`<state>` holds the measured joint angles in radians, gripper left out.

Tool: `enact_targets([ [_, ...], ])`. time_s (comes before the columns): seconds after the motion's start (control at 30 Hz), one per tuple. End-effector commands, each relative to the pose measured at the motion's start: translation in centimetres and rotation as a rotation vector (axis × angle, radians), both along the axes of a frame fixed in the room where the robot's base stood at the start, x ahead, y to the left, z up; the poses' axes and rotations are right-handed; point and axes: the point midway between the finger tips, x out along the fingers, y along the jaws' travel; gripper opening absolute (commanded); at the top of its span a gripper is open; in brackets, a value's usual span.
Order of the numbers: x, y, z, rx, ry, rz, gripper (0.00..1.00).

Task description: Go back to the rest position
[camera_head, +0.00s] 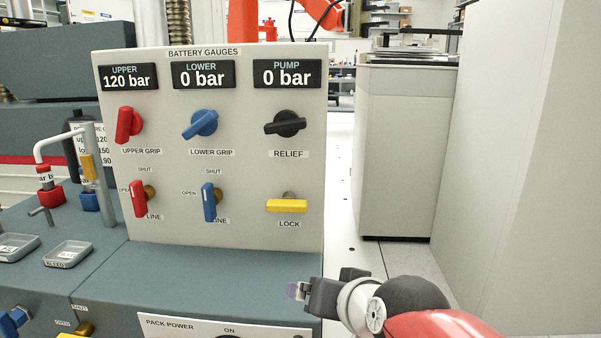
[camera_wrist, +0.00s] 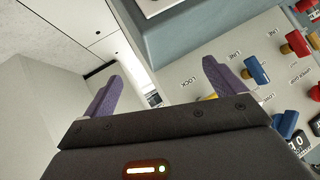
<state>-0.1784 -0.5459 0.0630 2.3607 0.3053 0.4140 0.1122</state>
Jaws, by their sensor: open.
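My gripper (camera_head: 300,291) is at the lower right of the head view, in front of the lower right corner of the gauge panel (camera_head: 240,215). In the wrist view my gripper (camera_wrist: 163,88) shows two purple fingers spread wide apart with nothing between them. The panel (camera_wrist: 185,80) shows there turned over, to the right, with the LOCK label near the right finger. The fingers look apart from the panel and its handles.
The panel carries a red upper grip knob (camera_head: 129,124), a blue lower grip knob (camera_head: 200,124), a black relief knob (camera_head: 285,123) and a yellow lock handle (camera_head: 287,206). A grey cabinet (camera_head: 405,150) stands behind on the right. Open floor lies between.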

Motion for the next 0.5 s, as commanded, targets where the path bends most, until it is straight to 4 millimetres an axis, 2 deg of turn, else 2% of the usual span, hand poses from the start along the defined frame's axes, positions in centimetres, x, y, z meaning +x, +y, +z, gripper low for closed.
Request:
enact_targets([
  [0.03,-1.7,-2.1,-1.3,-0.066,0.05,-0.004,0.95],
  [0.1,-3.9,-4.4,-3.0,-0.148,0.122,-0.003,0.95],
  [0.37,-11.7,-11.2,-7.6,-0.366,0.375,-0.02,0.95],
  [0.4,-11.6,-11.2,-5.8,-0.368,0.377,-0.015,0.95],
  [0.5,-11.4,-11.0,-3.4,-0.365,0.373,-0.013,0.95],
])
